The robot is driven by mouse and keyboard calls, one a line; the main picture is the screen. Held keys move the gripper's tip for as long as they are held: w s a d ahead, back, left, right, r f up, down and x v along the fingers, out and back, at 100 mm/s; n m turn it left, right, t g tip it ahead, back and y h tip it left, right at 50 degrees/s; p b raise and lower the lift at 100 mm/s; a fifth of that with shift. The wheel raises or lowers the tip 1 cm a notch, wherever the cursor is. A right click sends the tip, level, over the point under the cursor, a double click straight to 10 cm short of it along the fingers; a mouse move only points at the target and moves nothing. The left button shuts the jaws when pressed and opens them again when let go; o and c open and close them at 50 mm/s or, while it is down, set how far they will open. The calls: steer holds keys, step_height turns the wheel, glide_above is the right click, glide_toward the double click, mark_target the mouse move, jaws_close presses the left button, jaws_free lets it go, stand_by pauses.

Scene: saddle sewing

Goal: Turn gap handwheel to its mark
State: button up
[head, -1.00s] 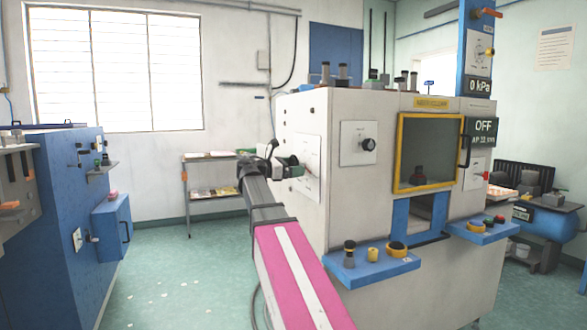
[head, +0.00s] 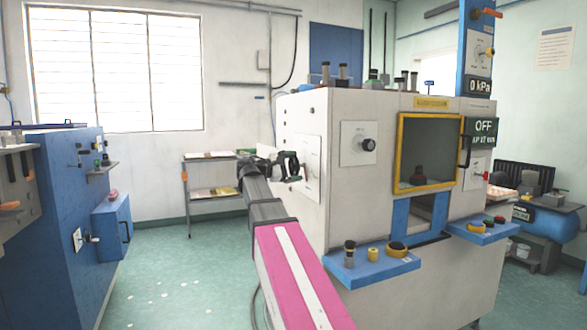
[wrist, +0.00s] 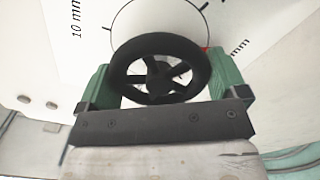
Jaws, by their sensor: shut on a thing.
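The gap handwheel (wrist: 160,72) is a black spoked wheel, seen in the wrist view in front of a white round dial (wrist: 122,25). The dial has black tick lines, a "10 mm" label at left and a partly hidden "mm" label at right. A small red mark (wrist: 206,48) shows by the wheel's upper right rim. My gripper (head: 289,166) is at the machine's left side panel, its green fingers on either side of the wheel and shut on it. In the head view my gripper mostly hides the wheel against the white plate (head: 312,170).
The white machine cabinet (head: 355,210) has a yellow-framed window and a display (head: 484,134) reading "OFF" above a blurred gap value. A blue ledge with buttons (head: 370,268) juts from its front. A blue cabinet (head: 70,200) stands left.

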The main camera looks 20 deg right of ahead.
steer(key=m, duration=0.5)
steer(key=shift+m, duration=0.3)
steer(key=m, duration=1.1)
steer(key=shift+s+m, duration=0.1)
steer(key=shift+m, duration=0.3)
steer(key=m, duration=0.5)
steer(key=shift+m, duration=0.4)
steer(key=o, duration=0.6)
steer(key=shift+r, duration=0.1)
steer(key=a, duration=1)
steer(key=shift+s+a, duration=0.2)
steer(key=shift+a, duration=0.2)
